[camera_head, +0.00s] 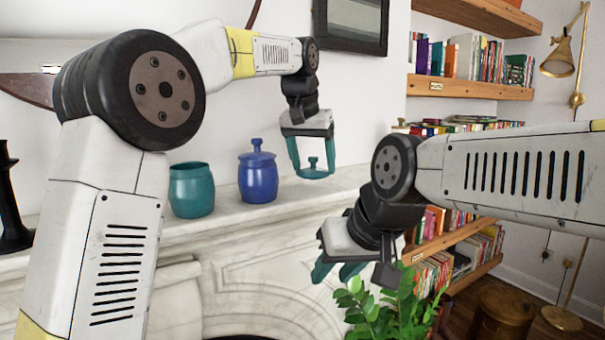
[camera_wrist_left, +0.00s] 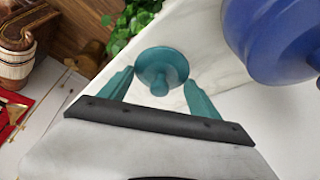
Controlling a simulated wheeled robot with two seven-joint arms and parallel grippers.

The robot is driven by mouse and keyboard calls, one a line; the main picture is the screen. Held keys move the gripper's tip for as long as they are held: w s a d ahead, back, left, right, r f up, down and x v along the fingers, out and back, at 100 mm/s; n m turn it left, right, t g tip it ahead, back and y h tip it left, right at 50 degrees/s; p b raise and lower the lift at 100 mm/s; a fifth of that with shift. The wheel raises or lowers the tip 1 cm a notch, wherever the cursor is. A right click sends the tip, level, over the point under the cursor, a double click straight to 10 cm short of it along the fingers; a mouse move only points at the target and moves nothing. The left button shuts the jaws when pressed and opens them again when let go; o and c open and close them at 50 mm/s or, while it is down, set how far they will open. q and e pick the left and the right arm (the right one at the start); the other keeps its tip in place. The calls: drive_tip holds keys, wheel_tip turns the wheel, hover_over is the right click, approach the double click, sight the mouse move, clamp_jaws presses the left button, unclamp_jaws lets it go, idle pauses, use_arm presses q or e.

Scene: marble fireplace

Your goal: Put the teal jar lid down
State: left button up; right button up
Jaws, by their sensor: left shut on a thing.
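The teal jar lid (camera_head: 315,172), a disc with a round knob, is between the fingertips of my left gripper (camera_head: 314,165), to the right of the blue jar. My left gripper is shut on the lid, with a finger at each side of its rim. In the left wrist view the lid (camera_wrist_left: 162,66) shows over the white marble mantel (camera_head: 235,221). I cannot tell whether it touches the marble. The open teal jar (camera_head: 191,192) stands on the mantel at the left. My right gripper (camera_head: 335,272) is open and empty, lower, in front of the mantel.
The blue jar (camera_head: 258,178) with its lid on stands between the teal jar and my left gripper. It is close beside the gripper in the wrist view (camera_wrist_left: 272,38). A black candlestick (camera_head: 12,205) stands far left. A green plant (camera_head: 380,308) is below my right gripper.

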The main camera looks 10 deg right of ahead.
sight(312, 170)
use_arm(q)
drive_tip(key=shift+f, duration=1.6)
drive_tip(key=shift+f, duration=0.1)
drive_tip(key=shift+f, duration=0.15)
drive_tip(key=o, duration=1.4)
drive_tip(key=v, duration=1.2)
drive_tip(key=shift+r, duration=0.3)
